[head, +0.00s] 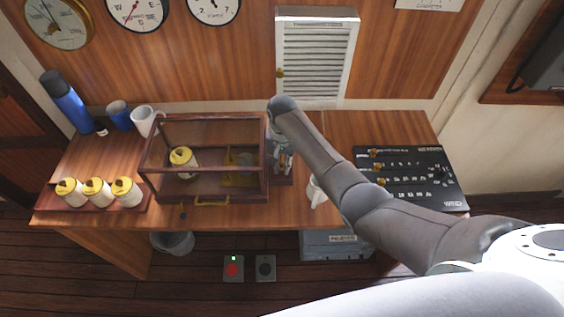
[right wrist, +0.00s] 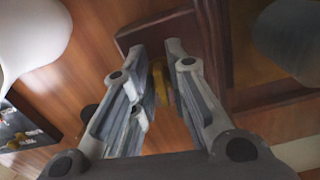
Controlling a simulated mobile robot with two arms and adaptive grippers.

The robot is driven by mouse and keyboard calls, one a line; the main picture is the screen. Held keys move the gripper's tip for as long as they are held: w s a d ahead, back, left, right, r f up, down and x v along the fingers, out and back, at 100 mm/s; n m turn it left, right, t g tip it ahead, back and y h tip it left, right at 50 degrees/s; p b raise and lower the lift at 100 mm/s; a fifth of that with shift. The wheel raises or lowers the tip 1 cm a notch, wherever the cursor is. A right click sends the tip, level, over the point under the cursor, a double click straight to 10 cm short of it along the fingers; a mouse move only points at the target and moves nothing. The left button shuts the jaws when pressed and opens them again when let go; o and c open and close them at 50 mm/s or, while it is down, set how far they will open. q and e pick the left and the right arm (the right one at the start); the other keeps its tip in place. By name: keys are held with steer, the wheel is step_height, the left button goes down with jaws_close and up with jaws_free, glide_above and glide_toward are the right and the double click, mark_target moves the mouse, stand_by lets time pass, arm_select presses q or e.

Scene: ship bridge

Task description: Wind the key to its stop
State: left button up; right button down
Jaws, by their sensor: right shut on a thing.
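A brass-coloured piece, seemingly the key (right wrist: 160,82), shows between the fingers of my right gripper (right wrist: 164,75) in the right wrist view. The gripper is shut on it. In the head view my right gripper (head: 282,160) is at the right end of a glazed wooden case (head: 205,126), and the arm hides the key there. Inside the case are a white cylinder with a yellow top (head: 182,160) and a brass mechanism (head: 240,162), partly seen through the glass. The key's turning angle cannot be told. My left gripper is not in view.
On the desk (head: 300,208) stand several yellow-topped cylinders (head: 97,190) at left, a blue flask (head: 66,102) and a white mug (head: 146,121) behind. A black control panel (head: 420,175) lies at right. A white cup (head: 316,190) is partly hidden by my right arm.

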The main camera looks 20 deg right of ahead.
mark_target(282, 162)
steer(key=shift+w+r, duration=0.2)
steer(key=c, duration=1.8)
jaws_free()
steer(key=shift+o, duration=0.9)
steer(key=shift+s+f, duration=0.1)
step_height(282, 162, up, 12)
